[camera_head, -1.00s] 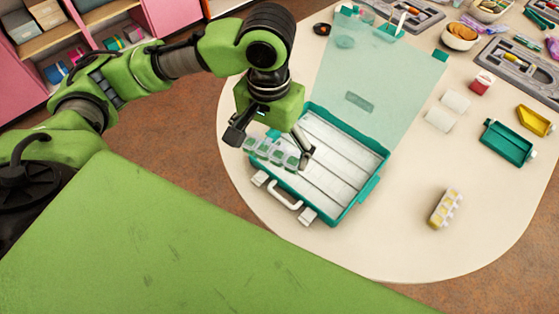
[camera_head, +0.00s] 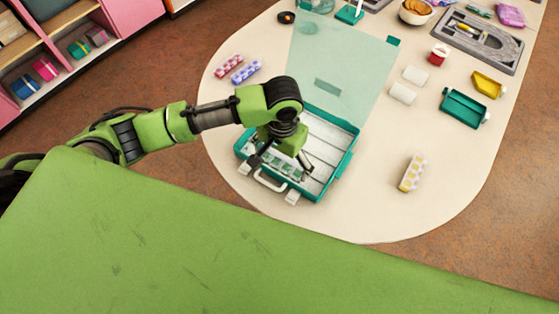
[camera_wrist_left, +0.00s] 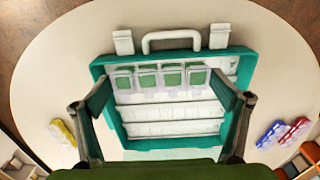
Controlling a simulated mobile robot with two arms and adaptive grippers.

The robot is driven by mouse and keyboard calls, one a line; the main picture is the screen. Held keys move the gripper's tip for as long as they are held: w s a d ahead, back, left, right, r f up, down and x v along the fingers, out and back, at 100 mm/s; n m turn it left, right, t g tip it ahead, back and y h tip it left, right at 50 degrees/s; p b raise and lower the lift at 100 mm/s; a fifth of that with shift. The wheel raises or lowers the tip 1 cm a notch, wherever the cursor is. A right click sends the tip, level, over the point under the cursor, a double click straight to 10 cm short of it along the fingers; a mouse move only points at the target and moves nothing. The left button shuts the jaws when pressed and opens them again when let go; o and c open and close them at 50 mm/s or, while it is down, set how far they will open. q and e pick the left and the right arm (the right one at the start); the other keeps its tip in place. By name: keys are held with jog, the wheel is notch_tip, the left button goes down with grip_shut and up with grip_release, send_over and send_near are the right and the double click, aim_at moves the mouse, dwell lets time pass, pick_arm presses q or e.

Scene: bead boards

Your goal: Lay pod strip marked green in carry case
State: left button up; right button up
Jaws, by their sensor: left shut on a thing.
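The green-marked pod strip (camera_head: 284,168) has clear compartments with green in them; it also shows in the left wrist view (camera_wrist_left: 160,78). My left gripper (camera_head: 281,166) is shut on the strip, a finger at each end. The teal carry case (camera_head: 345,165) is open, its clear lid (camera_head: 340,65) tipped back. Inside are long white rows (camera_wrist_left: 170,128). The strip is over the row nearest the handle (camera_wrist_left: 171,38), lengthwise along it. I cannot tell whether it touches the case floor. My right gripper is not in view.
A yellow strip (camera_head: 413,172) lies right of the case.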

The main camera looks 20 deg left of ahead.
aim_at(280, 157)
pick_arm(q)
jog(key=shift+w+a+f, duration=0.25)
jog(key=shift+w+f, duration=0.25)
jog(key=shift+f, duration=0.15)
jog(key=shift+w+a+f, duration=0.25)
jog(key=shift+w+f, duration=0.2)
jog(key=shift+f, duration=0.15)
jog(key=shift+w+a+f, duration=0.2)
jog(key=shift+w+f, duration=0.2)
jog(key=shift+f, duration=0.15)
notch_tip(280, 157, down, 3)
jog(key=shift+w+f+p, duration=0.1)
jog(key=shift+f+p, duration=0.05)
jog(key=shift+p, duration=0.45)
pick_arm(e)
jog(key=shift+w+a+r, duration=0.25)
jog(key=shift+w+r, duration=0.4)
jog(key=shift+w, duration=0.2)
pick_arm(q)
jog(key=shift+f, duration=0.1)
jog(key=o, duration=0.9)
jog(key=shift+c, duration=0.2)
jog(key=shift+o, duration=0.3)
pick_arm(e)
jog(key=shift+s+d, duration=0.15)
